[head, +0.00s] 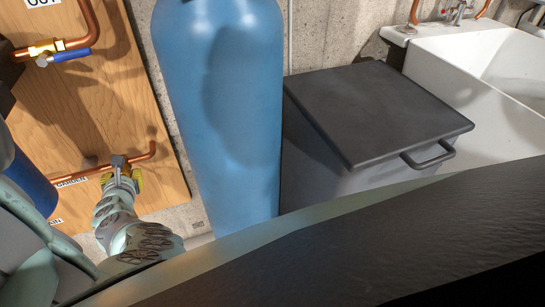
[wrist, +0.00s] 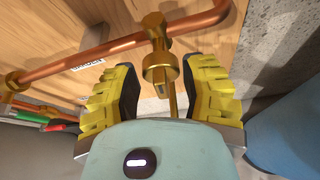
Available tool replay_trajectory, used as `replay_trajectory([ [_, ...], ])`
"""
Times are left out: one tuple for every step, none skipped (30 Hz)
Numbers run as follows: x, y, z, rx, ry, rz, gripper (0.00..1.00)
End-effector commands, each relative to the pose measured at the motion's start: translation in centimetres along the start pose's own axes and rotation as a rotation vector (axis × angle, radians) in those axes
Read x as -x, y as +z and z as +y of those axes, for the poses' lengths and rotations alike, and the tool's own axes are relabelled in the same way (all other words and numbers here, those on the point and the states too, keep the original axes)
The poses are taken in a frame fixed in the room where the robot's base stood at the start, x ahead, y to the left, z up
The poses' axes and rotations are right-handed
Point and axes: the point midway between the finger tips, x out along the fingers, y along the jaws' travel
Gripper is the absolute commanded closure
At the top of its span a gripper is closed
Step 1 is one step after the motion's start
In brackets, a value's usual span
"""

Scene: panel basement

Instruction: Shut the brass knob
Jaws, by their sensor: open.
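The brass knob (wrist: 161,66) sits on a brass valve fitting on a copper pipe (wrist: 115,48) in the wrist view. My gripper (wrist: 159,72) is open, its yellow-padded fingers on either side of the knob. I see gaps between the pads and the brass; it is not gripped. A narrow brass part hangs below the knob, between the fingers. In the head view, my gripper (head: 121,178) is at the pipe beside the "GARDEN" label (head: 71,182). The knob is mostly hidden there behind my gripper.
A wooden panel (head: 90,110) carries the pipes, with a blue-handled valve (head: 69,57) above. A tall blue tank (head: 225,110) stands close to the right. A dark-lidded bin (head: 375,105) and a white sink (head: 470,80) are farther right. Red and green handles show in the wrist view.

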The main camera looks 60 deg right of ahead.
Motion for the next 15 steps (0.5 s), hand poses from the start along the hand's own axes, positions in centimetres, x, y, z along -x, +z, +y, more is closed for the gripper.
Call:
replay_trajectory([
  [0.0, 0.0, 0.03, 0.0, 0.001, 0.0, 0.58],
  [0.0, 0.01, 0.03, 0.0, 0.001, 0.0, 0.61],
  [0.0, 0.01, 0.02, 0.0, 0.0, 0.0, 0.66],
  [0.0, 0.01, 0.02, 0.0, 0.0, 0.0, 0.69],
  [0.0, 0.01, 0.02, 0.0, 0.0, 0.0, 0.72],
  [0.0, 0.02, 0.02, 0.0, 0.0, 0.0, 0.76],
  [0.0, 0.02, 0.02, 0.0, 0.0, 0.0, 0.79],
  [0.0, 0.02, 0.02, 0.0, 0.0, 0.0, 0.82],
  [0.0, 0.02, 0.02, 0.0, 0.0, 0.0, 0.86],
  [0.0, 0.02, 0.02, 0.0, 0.0, 0.0, 0.89],
  [0.0, 0.02, 0.02, -0.001, 0.0, 0.0, 0.92],
  [0.0, 0.01, 0.01, 0.0, 0.0, 0.0, 0.97],
  [0.0, 0.01, 0.01, -0.001, 0.0, 0.0, 1.0],
  [0.0, 0.0, 0.0, -0.001, 0.0, 0.0, 1.0],
  [0.0, -0.02, 0.01, -0.001, 0.0, 0.0, 1.0],
])
